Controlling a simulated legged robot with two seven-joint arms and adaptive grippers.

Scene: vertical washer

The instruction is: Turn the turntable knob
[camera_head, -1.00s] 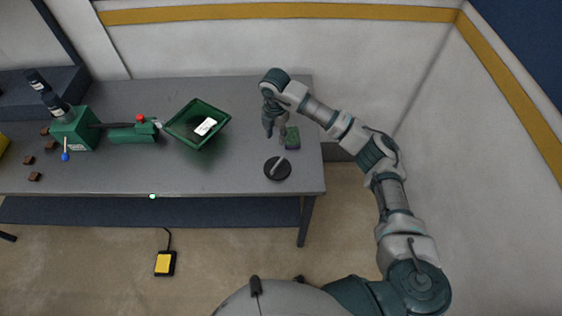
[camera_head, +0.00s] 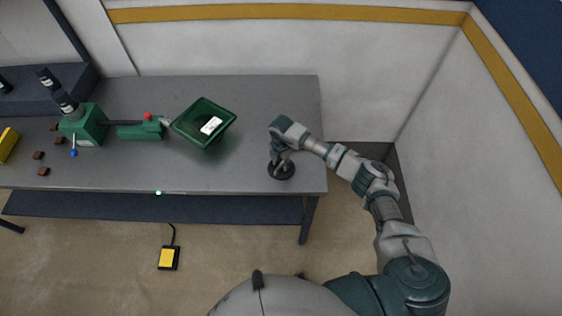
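A round black knob base (camera_head: 284,176) sits on the grey table (camera_head: 250,95) near its front right corner. My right gripper (camera_head: 280,161) points down over this knob, at the grey lever on its top. The gripper covers most of the lever. I cannot tell whether the fingers touch the lever, stand around it or have closed on it. My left gripper is not in view.
A green tilted tray (camera_head: 232,118) with a white label stands left of my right arm. A green machine (camera_head: 88,127) with a red button stands further left, near several small brown blocks. A yellow pedal (camera_head: 169,258) lies on the floor.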

